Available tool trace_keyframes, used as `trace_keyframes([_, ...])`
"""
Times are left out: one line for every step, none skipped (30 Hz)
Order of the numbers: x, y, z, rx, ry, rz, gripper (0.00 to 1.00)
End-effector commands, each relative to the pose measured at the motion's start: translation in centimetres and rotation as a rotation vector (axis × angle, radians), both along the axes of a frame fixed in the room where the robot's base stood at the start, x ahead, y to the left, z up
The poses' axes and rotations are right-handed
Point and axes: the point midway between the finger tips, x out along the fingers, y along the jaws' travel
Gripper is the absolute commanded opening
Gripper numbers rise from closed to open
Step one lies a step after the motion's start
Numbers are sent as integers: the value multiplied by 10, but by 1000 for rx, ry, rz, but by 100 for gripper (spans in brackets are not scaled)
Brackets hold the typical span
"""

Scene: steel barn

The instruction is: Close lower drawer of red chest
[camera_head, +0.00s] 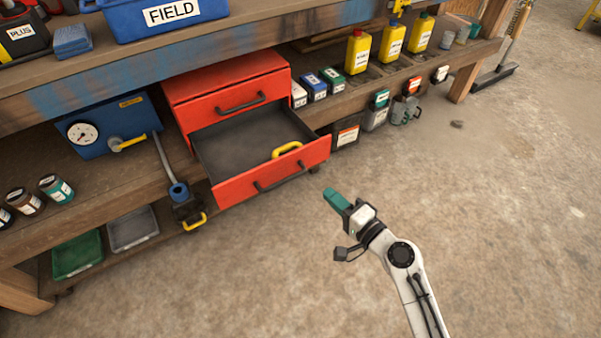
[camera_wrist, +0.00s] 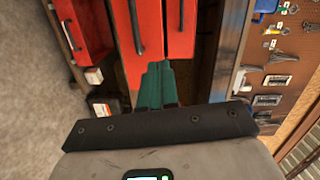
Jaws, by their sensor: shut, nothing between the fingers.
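The red chest (camera_head: 225,85) stands on the lower shelf of the bench. Its upper drawer, with a black handle (camera_head: 240,103), is shut. Its lower drawer (camera_head: 272,186) is pulled well out, with its grey inside showing. A yellow curved object (camera_head: 287,150) lies in it near the front right. My gripper (camera_head: 331,196) has teal fingers, shut and empty. It is in front of and to the right of the drawer front, apart from it. In the wrist view, my gripper (camera_wrist: 158,68) points toward the red chest (camera_wrist: 180,28), which shows turned on its side.
A blue gauge box (camera_head: 110,125) and a hanging hose with a yellow-handled end (camera_head: 187,208) are left of the drawer. Small boxes and yellow bottles (camera_head: 358,52) are right of the chest. A black container (camera_head: 345,132) sits beside the drawer. The concrete floor in front is clear.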

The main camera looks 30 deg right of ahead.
Motion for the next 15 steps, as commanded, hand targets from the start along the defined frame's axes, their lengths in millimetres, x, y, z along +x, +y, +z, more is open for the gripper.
trace_keyframes([2,-9,-12,39,-20,-39,0])
trace_keyframes([3,-12,-14,60,-30,-56,0])
trace_keyframes([4,-17,-15,82,-40,-77,0])
trace_keyframes([4,-19,-15,95,-46,-88,0])
trace_keyframes([5,-21,-16,104,-50,-97,0])
trace_keyframes([6,-23,-15,113,-55,-105,0])
trace_keyframes([7,-24,-15,117,-57,-108,0])
trace_keyframes([9,-24,-14,119,-59,-110,0])
trace_keyframes([12,-24,-13,120,-60,-111,0])
trace_keyframes([15,-24,-13,119,-60,-111,0])
trace_keyframes([18,-24,-13,118,-59,-110,0])
trace_keyframes([24,-24,-12,118,-59,-110,0])
trace_keyframes([29,-24,-12,118,-60,-109,0])
trace_keyframes([34,-24,-12,118,-60,-109,0])
trace_keyframes([42,-24,-12,117,-60,-108,0])
